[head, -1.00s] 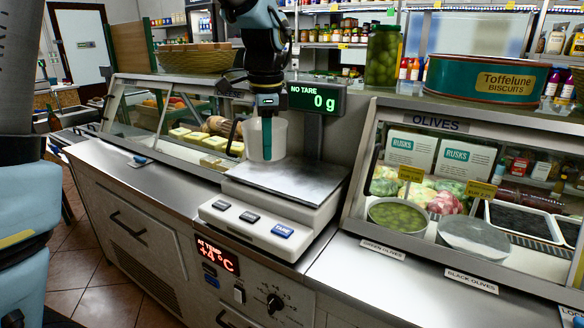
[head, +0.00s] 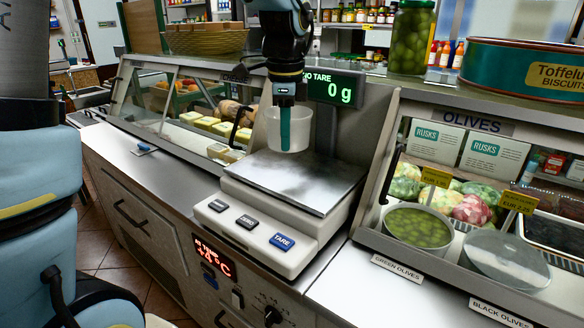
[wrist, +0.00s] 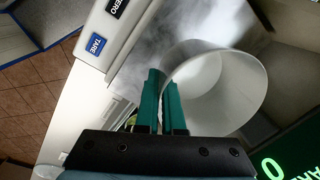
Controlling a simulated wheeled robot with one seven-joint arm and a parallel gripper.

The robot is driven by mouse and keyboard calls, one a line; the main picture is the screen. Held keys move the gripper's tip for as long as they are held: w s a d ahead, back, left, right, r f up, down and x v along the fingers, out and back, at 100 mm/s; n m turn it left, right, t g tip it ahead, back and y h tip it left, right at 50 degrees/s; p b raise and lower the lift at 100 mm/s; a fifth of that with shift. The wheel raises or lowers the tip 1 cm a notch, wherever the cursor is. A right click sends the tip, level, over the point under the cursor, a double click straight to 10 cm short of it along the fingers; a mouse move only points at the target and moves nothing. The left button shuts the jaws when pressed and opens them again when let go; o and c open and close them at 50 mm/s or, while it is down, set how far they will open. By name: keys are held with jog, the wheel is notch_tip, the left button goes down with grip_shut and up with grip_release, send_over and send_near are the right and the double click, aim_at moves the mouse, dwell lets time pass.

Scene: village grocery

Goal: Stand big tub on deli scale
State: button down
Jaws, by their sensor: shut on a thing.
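The big tub (head: 300,128) is a whitish, empty, open-topped round tub. My gripper (head: 285,142) points down and is shut on the tub's wall. In the wrist view my gripper's teal fingers (wrist: 163,100) pinch the near side of the tub (wrist: 228,95). The deli scale (head: 290,178) has a bare metal plate and a green display reading 0 g. The tub looks upright, above the back left part of the plate. The scale plate also shows in the wrist view (wrist: 190,35). The gap under the tub is hard to judge.
The scale's display post (head: 330,88) rises close behind the tub. A glass case with cheeses (head: 205,120) stands left. An olive case with a green olive bowl (head: 418,226) stands right. A Toffelune tin (head: 520,65) and an olive jar (head: 411,38) are on the shelf above.

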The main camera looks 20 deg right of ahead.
notch_tip(320, 180, down, 8)
jog(key=shift+r+p, duration=0.25)
jog(key=shift+p, duration=0.2)
jog(key=shift+f, duration=0.15)
jog(key=c, duration=1)
grip_release()
jog(key=shift+c, duration=0.2)
notch_tip(320, 180, up, 12)
jog(key=s+b, duration=0.1)
jog(key=w+a+f+n, duration=0.2)
jog(key=a+f+n, duration=0.25)
jog(key=a, duration=0.35)
jog(key=w+a+f+n, duration=0.2)
jog(key=a+f+n, duration=0.1)
jog(key=a+n, duration=0.35)
jog(key=s+a+f+n, duration=0.2)
jog(key=a+f+n, duration=0.1)
jog(key=a+n, duration=0.2)
jog(key=s+a+f+n, duration=0.2)
jog(key=a+n, duration=0.4)
jog(key=a, duration=0.4)
jog(key=shift+s+a+f+n+t, duration=0.15)
jog(key=shift+a+f+n+t, duration=0.15)
jog(key=shift+f, duration=0.5)
